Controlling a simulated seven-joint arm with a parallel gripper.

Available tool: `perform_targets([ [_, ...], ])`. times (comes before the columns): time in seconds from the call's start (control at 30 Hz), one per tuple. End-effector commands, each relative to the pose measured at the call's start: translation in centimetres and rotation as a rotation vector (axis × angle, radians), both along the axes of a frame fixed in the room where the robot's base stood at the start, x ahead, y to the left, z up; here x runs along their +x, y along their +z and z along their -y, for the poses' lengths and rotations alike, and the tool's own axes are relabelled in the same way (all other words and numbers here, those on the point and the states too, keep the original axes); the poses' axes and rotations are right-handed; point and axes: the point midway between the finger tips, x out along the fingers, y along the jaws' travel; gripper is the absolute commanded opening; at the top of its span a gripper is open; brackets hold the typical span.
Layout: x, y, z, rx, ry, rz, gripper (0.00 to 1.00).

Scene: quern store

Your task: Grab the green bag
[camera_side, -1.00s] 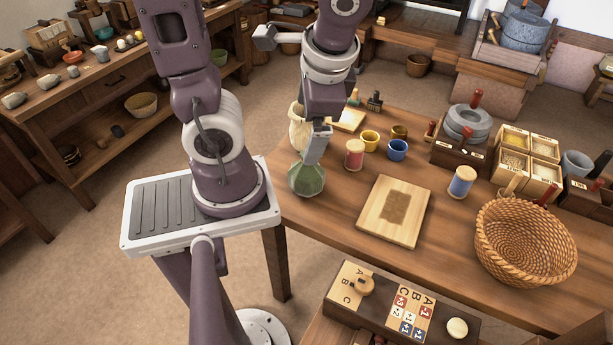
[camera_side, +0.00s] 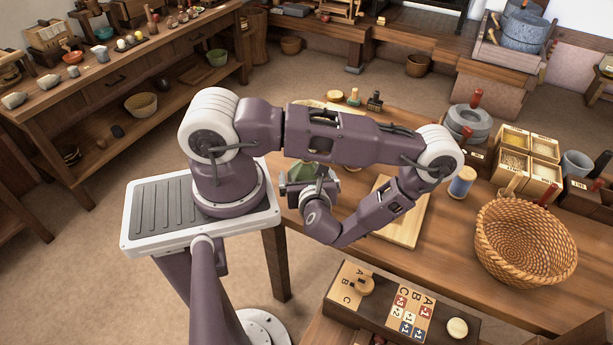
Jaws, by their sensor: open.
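The green bag (camera_side: 304,171) is on the near left part of the wooden table. Only part of it shows, behind my gripper and under my arm. My gripper (camera_side: 297,184) is right at the bag, turned on its side, with the wrist on the near side of it. The jaws are open. The fingertips are mostly hidden, so I cannot tell whether they touch the bag or stand around it.
A wooden board (camera_side: 407,232) lies under my forearm. A low bench with lettered cards (camera_side: 405,312) is in front. My arm hides the table's middle.

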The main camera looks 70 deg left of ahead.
Motion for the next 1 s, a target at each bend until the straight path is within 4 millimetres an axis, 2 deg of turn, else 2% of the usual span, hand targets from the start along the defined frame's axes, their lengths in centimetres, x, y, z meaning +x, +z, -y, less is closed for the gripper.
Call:
perform_targets([
  [0.23, 0.9, -1.8, -3.9, 0.001, 0.004, -0.001, 1.0],
  [0.5, 1.0, -2.0, -4.3, 0.001, 0.001, 0.0, 1.0],
  [0.9, 1.0, -2.0, -4.3, 0.001, 0.002, -0.001, 0.21],
  [1.0, 1.0, -1.9, -4.3, 0.003, 0.002, 0.0, 0.18],
])
